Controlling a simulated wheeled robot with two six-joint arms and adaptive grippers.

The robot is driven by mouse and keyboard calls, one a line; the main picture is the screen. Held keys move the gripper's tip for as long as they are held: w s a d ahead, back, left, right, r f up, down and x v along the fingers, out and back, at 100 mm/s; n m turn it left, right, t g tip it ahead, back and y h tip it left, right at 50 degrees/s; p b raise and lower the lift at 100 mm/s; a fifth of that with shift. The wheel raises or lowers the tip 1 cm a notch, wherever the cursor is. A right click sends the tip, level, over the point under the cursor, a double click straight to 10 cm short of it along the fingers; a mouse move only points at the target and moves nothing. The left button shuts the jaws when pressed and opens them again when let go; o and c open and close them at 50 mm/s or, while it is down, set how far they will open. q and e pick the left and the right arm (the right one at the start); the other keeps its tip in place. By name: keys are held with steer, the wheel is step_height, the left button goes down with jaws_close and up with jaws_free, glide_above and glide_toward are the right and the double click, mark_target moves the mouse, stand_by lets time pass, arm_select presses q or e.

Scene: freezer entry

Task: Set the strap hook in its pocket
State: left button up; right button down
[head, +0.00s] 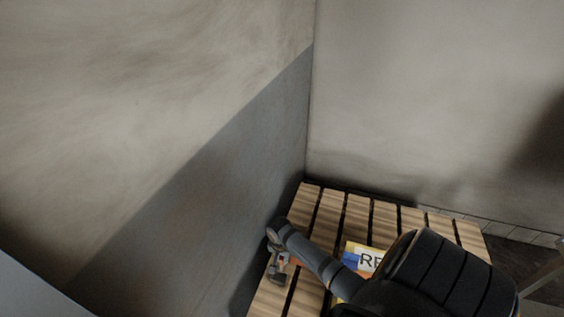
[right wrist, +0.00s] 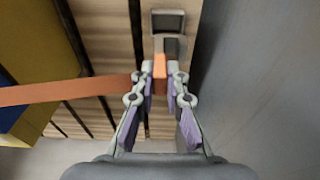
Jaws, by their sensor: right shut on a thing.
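My right gripper (head: 277,262) reaches down at the left edge of the wooden pallet, beside the wall. In the right wrist view its fingertips (right wrist: 160,72) are shut on the orange end piece of the strap hook (right wrist: 159,66). A dark grey part (right wrist: 173,47) sits just beyond the fingertips. A square grey metal frame with a dark inside, which looks like the pocket (right wrist: 168,22), lies right past it. I cannot tell whether the hook is touching or inside it. The orange strap (right wrist: 60,93) runs left from the gripper. My left gripper is out of view.
The slatted pallet (head: 330,205) stands in the corner. A yellow, white and blue box (head: 366,257) on it is partly hidden by my right arm. The grey wall (head: 240,170) is close on the left; in the wrist view it (right wrist: 255,80) fills the right side.

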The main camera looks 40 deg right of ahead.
mark_target(282, 270)
step_height(282, 270, down, 3)
steer(key=shift+r+b, duration=0.15)
steer(key=shift+b, duration=0.5)
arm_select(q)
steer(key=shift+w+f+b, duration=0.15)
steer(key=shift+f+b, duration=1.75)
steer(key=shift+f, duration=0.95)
arm_select(e)
step_height(282, 270, down, 7)
steer(key=shift+r, duration=0.2)
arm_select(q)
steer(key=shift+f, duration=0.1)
arm_select(e)
steer(key=shift+f, duration=0.25)
steer(key=c, duration=1.3)
jaws_free()
steer(key=r, duration=0.4)
steer(key=a+r, duration=0.1)
steer(key=r, duration=0.7)
steer(key=shift+s+a, duration=0.15)
steer(key=shift+s, duration=0.2)
